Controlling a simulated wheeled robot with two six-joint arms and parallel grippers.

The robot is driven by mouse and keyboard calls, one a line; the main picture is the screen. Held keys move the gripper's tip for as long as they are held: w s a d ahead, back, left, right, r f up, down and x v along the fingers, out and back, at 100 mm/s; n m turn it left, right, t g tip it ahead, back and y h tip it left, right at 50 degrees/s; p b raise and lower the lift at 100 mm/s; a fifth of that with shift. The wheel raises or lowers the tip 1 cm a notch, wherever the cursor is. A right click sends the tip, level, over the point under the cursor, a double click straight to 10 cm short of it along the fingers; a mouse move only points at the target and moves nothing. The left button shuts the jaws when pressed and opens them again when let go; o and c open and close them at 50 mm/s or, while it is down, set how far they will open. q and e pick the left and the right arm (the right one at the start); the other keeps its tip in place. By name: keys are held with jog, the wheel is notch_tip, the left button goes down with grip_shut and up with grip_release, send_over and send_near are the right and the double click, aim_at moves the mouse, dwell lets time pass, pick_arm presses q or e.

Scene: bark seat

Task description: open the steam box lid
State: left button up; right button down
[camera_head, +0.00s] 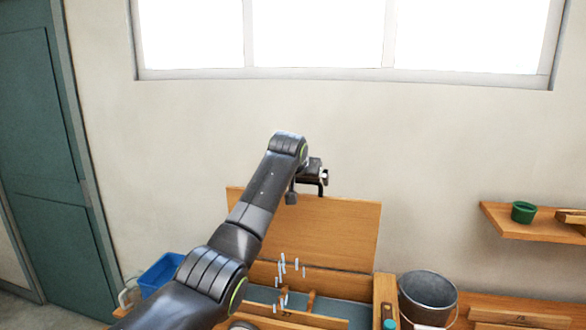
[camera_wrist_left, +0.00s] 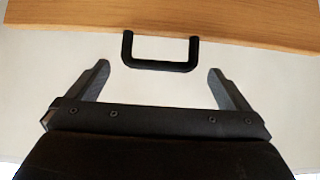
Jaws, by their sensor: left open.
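The steam box lid (camera_head: 340,232) is a wooden panel standing raised and tilted back at the rear of the steam box, with the inside exposed. Its black U-shaped handle (camera_wrist_left: 160,66) shows in the left wrist view, on the edge of the wooden lid (camera_wrist_left: 225,17). My left gripper (camera_head: 316,177) is at the lid's top edge. In the left wrist view its two fingers (camera_wrist_left: 158,72) are spread apart, one on each side of the handle, with gaps to it. My left arm hides part of the box and lid. My right gripper is out of view.
Pale wisps (camera_head: 283,268) hang over the box opening. A blue bin (camera_head: 160,272) stands left of the box and a metal bucket (camera_head: 428,296) right of it. A wall shelf (camera_head: 510,228) holds a green cup (camera_head: 523,212). The wall above the lid is bare below the window.

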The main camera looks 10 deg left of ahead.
pick_arm(q)
jog(key=b+v, duration=0.6)
jog(key=v, duration=0.7)
jog(key=shift+s, duration=0.15)
